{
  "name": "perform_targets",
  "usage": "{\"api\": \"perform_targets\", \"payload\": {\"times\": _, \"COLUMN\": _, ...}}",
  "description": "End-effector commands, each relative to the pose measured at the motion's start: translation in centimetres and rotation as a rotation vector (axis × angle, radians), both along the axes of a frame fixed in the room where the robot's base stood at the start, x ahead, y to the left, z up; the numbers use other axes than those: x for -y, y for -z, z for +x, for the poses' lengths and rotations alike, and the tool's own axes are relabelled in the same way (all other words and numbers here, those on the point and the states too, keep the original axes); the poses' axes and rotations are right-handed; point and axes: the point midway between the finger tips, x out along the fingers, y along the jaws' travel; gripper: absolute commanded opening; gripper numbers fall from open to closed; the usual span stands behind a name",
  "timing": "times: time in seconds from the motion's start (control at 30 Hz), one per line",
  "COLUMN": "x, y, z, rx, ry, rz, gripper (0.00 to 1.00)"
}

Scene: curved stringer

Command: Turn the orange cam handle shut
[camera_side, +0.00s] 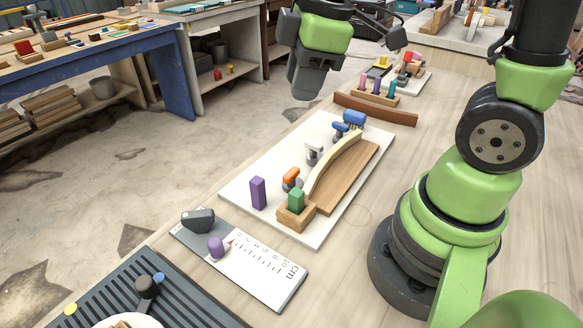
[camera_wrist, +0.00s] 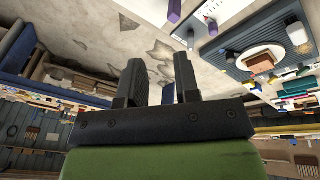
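The orange cam handle (camera_side: 291,177) sits on the white board (camera_side: 245,176), left of the wooden form (camera_side: 345,182) with the pale curved strip (camera_side: 332,165). I cannot tell how far it is turned. A grey-white cam (camera_side: 314,152) and blue cam handles (camera_side: 352,119) stand farther back along the strip. A green block (camera_side: 296,199) stands at its near end. My gripper (camera_side: 304,92) hangs above and behind the board, clear of all the cams. In the wrist view my gripper (camera_wrist: 160,62) has its fingers apart with nothing between them. The orange handle is not visible there.
A purple block (camera_side: 258,192) stands on the board near the orange handle. In front are a cm scale plate (camera_side: 255,265), a purple knob (camera_side: 216,246) and a ribbed dark tray (camera_side: 180,300). Air above the board is free.

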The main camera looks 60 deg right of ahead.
Motion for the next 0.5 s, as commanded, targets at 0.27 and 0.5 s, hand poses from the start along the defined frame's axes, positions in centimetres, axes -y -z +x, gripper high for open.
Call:
{"api": "perform_targets", "payload": {"times": 0.27, "x": 1.7, "y": 7.7, "z": 3.0, "rx": -0.183, "ry": -0.612, "rz": -0.127, "gripper": 0.3}}
{"api": "perform_targets", "payload": {"times": 0.5, "x": 2.0, "y": 10.3, "z": 3.4, "rx": -0.222, "ry": -0.783, "rz": -0.139, "gripper": 0.3}}
